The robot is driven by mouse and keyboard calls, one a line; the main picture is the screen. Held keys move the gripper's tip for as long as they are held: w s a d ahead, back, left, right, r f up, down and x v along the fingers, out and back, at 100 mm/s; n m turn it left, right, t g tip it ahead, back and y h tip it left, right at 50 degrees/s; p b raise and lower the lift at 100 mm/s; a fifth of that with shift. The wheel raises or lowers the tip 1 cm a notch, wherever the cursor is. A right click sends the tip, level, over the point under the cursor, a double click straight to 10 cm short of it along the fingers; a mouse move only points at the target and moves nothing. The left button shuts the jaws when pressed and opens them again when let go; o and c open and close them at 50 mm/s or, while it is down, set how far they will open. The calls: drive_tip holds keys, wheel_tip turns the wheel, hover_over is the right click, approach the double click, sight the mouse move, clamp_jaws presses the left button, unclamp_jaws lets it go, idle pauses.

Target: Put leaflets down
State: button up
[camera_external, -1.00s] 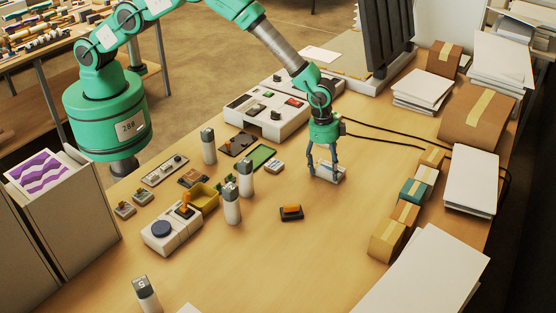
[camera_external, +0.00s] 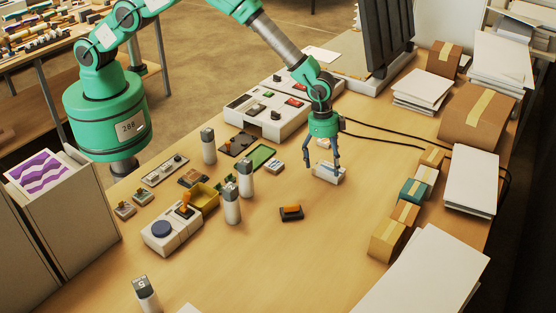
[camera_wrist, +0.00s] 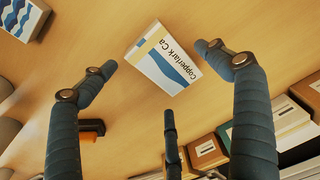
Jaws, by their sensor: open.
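The leaflets (camera_external: 328,173) are a small white stack with a blue wave print, lying on the wooden table below my gripper. In the wrist view the leaflets (camera_wrist: 164,58) show the printed words "Copperlark Ca" and sit between and beyond the spread fingers. My gripper (camera_external: 322,163) is open and just above the leaflets in the external view. In the wrist view the fingers of my gripper (camera_wrist: 160,62) are apart, with a clear gap to the leaflets on both sides.
A black and orange stapler-like item (camera_external: 291,213) lies in front of the leaflets. A smaller printed stack (camera_external: 274,167) is to their left. Several small boxes (camera_external: 387,239) line the right side. A white machine (camera_external: 268,119) stands behind. Bare table lies around the leaflets.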

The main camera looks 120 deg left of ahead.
sight(322, 168)
wheel_tip(322, 168, up, 10)
drive_tip(key=s, duration=0.1)
drive_tip(key=shift+s, duration=0.25)
idle(0.9)
